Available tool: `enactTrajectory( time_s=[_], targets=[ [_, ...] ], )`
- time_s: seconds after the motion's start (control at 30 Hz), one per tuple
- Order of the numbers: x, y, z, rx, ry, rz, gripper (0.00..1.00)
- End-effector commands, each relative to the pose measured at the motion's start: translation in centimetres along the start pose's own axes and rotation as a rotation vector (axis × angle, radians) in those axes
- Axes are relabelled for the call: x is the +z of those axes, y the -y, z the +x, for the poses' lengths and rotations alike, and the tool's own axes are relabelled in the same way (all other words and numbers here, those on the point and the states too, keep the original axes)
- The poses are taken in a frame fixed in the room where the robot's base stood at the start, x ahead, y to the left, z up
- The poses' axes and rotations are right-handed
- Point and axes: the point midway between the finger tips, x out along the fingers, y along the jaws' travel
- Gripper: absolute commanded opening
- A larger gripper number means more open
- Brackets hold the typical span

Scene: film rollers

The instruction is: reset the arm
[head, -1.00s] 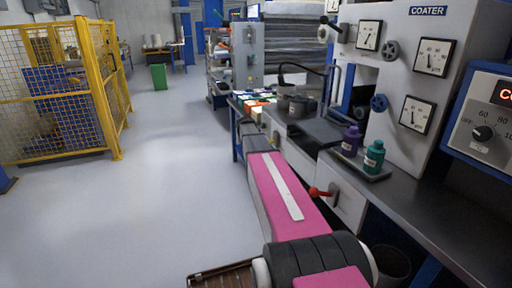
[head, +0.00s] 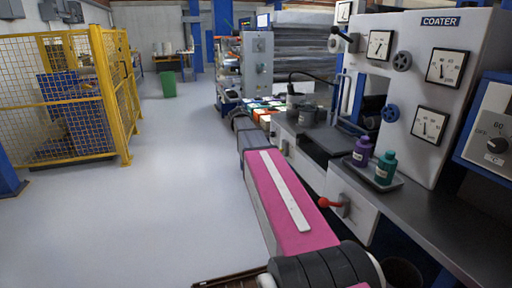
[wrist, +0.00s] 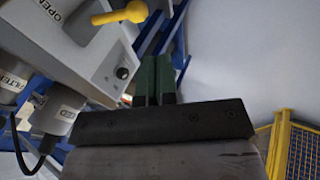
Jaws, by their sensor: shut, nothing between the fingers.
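My gripper (wrist: 155,80) shows in the wrist view as two green fingers lying together, shut and empty, above a dark bar. No object touches the fingers. In the head view my pink arm stretches forward from the bottom along the right-hand bench; its gripper cannot be made out there.
The coater (head: 440,60) and its bench with a purple bottle (head: 362,152) and a teal bottle (head: 385,168) stand close right of my arm. A yellow mesh fence (head: 65,95) is at left. The floor between is clear. A yellow-handled lever (wrist: 120,15) shows in the wrist view.

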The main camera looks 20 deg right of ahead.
Motion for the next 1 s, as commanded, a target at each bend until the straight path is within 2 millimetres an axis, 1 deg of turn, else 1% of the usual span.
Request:
enactTrajectory(
  time_s=[0.13,0.43,0.5,0.57,0.67,0.77,0.8,0.87,0.9,0.97,1.0],
  targets=[
    [0.0,0.1,-0.6,0.000,-0.001,0.000,0.00],
    [0.0,0.2,-0.6,0.000,-0.001,0.000,0.00],
    [0.5,0.5,-0.4,-0.005,0.001,0.000,0.00],
    [1.4,1.3,0.1,-0.019,0.006,-0.001,0.00],
    [4.4,3.7,1.4,-0.062,0.019,-0.001,0.00],
    [8.8,7.1,3.2,-0.125,0.041,0.001,0.00],
    [10.7,8.5,3.8,-0.154,0.052,0.004,0.00],
    [13.5,10.6,4.7,-0.196,0.068,0.010,0.00],
    [15.4,11.9,5.2,-0.223,0.078,0.014,0.00],
    [18.2,13.8,5.8,-0.264,0.096,0.021,0.00],
    [20.1,15.0,6.2,-0.291,0.109,0.025,0.00]
  ],
)
